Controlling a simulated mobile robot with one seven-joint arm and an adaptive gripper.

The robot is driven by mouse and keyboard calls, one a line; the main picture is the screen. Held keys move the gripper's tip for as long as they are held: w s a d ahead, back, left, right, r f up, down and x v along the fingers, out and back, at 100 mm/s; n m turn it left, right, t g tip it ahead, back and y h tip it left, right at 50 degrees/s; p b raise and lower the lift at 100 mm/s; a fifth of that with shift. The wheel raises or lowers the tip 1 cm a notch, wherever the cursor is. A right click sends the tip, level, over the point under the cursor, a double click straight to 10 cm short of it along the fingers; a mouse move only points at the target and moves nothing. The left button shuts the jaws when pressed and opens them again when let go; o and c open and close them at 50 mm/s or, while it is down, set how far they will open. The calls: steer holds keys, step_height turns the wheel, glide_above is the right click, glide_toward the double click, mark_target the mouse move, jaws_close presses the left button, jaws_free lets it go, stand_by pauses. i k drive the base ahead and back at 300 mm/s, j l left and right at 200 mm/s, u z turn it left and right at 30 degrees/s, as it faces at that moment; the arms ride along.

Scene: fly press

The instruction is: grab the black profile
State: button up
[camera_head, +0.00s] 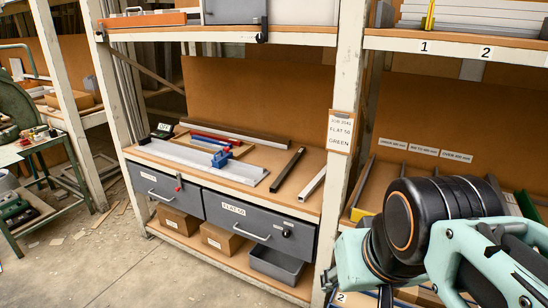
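A black profile (287,170) lies on the wooden middle shelf (240,192), right of centre, slanting from its front left end to its back right end. A light grey or white profile (312,184) lies to its right, roughly parallel and apart from it. My arm, in teal and black, fills the lower right. My gripper cannot be made out; only arm links show. Nothing visible touches the black profile.
A long grey rail (196,160) with a blue clamp (222,157) lies left of the black profile. Grey drawers (239,218) are below the shelf. A white post (345,100) stands between the shelf and my arm. The floor at left front is mostly clear.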

mark_target(274, 187)
steer(key=k, duration=0.5)
steer(key=k+z, duration=0.15)
steer(key=z, duration=2.15)
steer(key=k+j+z, duration=0.1)
steer(key=j+z, duration=0.2)
steer(key=j, duration=0.35)
steer(key=k+j, duration=0.1)
steer(key=j, duration=1.1)
steer(key=k+j, duration=0.15)
steer(key=j, duration=1.05)
steer(key=k, duration=0.05)
